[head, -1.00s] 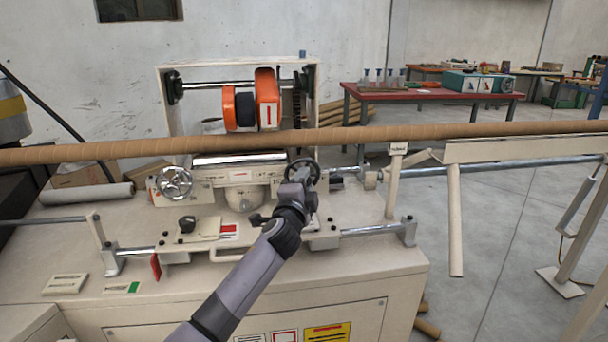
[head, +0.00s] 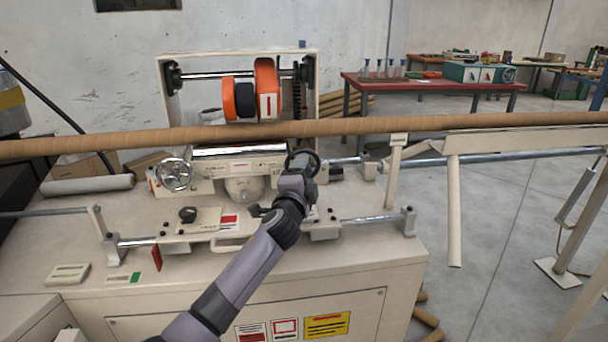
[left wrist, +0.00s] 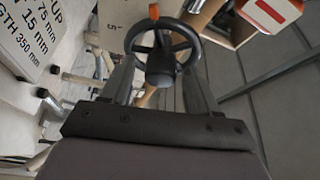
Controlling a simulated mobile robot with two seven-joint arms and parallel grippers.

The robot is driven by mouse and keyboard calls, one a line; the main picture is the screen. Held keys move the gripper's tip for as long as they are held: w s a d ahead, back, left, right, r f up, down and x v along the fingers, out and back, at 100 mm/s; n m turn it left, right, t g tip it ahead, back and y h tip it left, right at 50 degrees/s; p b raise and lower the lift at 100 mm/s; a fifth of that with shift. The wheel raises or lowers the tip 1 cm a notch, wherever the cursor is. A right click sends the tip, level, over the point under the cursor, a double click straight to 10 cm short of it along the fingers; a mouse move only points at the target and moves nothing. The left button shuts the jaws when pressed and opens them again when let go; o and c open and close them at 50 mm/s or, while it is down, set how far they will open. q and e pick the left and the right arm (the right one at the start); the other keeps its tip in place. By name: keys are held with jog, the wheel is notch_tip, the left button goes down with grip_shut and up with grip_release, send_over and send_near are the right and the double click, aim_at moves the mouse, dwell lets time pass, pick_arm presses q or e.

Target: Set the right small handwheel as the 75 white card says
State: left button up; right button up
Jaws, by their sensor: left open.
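The right small handwheel (head: 313,163) is black and sits on the front of the winder, right of centre, partly hidden by my gripper in the head view. In the left wrist view the black wheel (left wrist: 188,52) shows its spokes and central hub, with an orange pointer above it. My left gripper (head: 300,164) is at the wheel. In the left wrist view its open fingers (left wrist: 158,72) stand on either side of the hub; contact cannot be told. A white card (left wrist: 30,42) at upper left reads 75 mm, 15 mm and length 350 mm, partly cut off.
A silver handwheel (head: 174,175) is to the left. A long brown tube (head: 420,124) crosses above the handwheels. A scale plate (left wrist: 112,28) with a 5 is beside the black wheel. A red-topped table (head: 430,83) stands behind on the right.

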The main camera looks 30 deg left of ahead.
pick_arm(q)
jog(key=v, duration=0.6)
jog(key=shift+s, duration=0.4)
jog(key=shift+d+f, duration=0.1)
jog(key=s+d+f+n+g+h, duration=0.3)
jog(key=s+d+f, duration=0.1)
jog(key=s+f, duration=0.7)
jog(key=s+d+f+n+g+h, duration=0.2)
jog(key=s+d+f+n+g, duration=0.15)
jog(key=s+f, duration=0.75)
jog(key=s+d+f+n+g+h, duration=0.1)
jog(key=s+d+f+n+h, duration=0.1)
jog(key=s+f, duration=0.5)
jog(key=shift+s+d+n, duration=0.8)
jog(key=shift+s+n, duration=0.25)
jog(key=shift+s, duration=0.1)
